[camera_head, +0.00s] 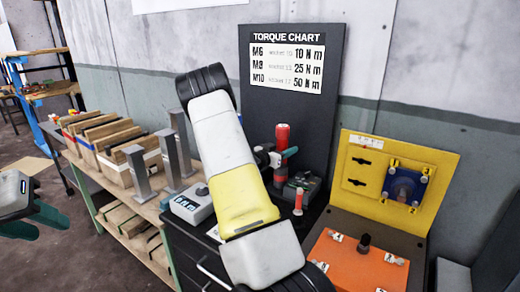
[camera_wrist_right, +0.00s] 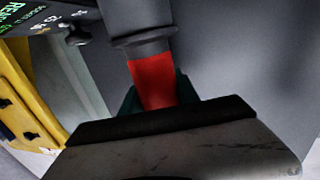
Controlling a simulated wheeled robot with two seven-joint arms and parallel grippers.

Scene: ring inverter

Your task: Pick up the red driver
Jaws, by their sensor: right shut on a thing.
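The red driver (camera_head: 282,136) stands upright in front of the torque chart board in the head view, with a red body and a dark band. My right gripper (camera_head: 277,158) has teal fingers and is shut on it; my arm hides part of the gripper. In the right wrist view, the red driver (camera_wrist_right: 152,80) sits between the teal fingers, with a dark grey collar above the red part. Its lower end is hard to make out. My left gripper (camera_head: 42,222) is at the left edge of the head view, empty, its teal fingers apart.
A small red-handled tool (camera_head: 298,200) stands near the dark charger-like block (camera_head: 302,186). A yellow panel (camera_head: 390,185) and an orange box (camera_head: 358,265) are at right. A grey box with a display (camera_head: 190,206), grey posts (camera_head: 172,162) and bins (camera_head: 130,150) are at left.

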